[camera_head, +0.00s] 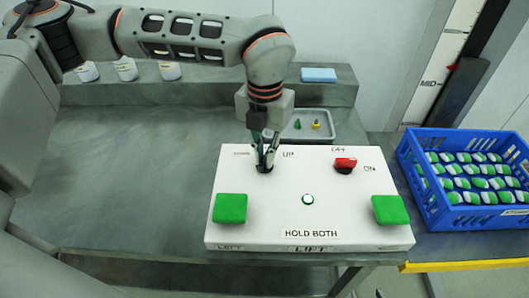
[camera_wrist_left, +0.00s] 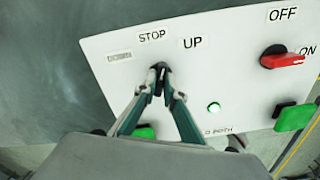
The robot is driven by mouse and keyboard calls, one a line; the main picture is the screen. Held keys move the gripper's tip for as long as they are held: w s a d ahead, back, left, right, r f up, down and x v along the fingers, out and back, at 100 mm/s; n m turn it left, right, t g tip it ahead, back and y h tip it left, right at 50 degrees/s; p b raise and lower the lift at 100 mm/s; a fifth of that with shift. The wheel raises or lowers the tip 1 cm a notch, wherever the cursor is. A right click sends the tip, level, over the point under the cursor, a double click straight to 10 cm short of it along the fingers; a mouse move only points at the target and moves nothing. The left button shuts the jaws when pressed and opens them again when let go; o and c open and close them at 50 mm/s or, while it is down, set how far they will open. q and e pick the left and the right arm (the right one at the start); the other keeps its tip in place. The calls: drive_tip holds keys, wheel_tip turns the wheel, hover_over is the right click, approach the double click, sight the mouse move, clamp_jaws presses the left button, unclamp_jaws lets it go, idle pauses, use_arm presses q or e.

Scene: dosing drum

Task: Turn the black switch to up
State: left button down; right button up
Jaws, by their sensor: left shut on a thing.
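The black switch (camera_wrist_left: 160,68) sits on the upper left of a white control panel (camera_head: 275,170), below the STOP and UP labels. My left gripper (camera_head: 265,163) reaches down from above and is shut on the black switch. In the left wrist view, the fingers (camera_wrist_left: 162,90) close around it from both sides and hide most of it. Which label the switch points at cannot be told. A red switch (camera_head: 345,164) with OFF and ON labels stands at the panel's upper right. My right gripper is not in view.
Green buttons, left (camera_head: 230,208) and right (camera_head: 390,210), flank a small round lit button (camera_head: 308,199). A grey tray (camera_head: 325,122) with small pieces lies behind the panel. A blue crate (camera_head: 420,175) of green and white items stands at right. The table's left is clear.

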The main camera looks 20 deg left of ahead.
use_arm(q)
drive_tip(key=shift+r+m+p, duration=0.1)
drive_tip(key=shift+m+p, duration=0.25)
drive_tip(key=shift+m, duration=1.85)
drive_tip(key=c, duration=2.1)
unclamp_jaws()
drive_tip(key=shift+c, duration=0.2)
wheel_tip(320, 180, up, 12)
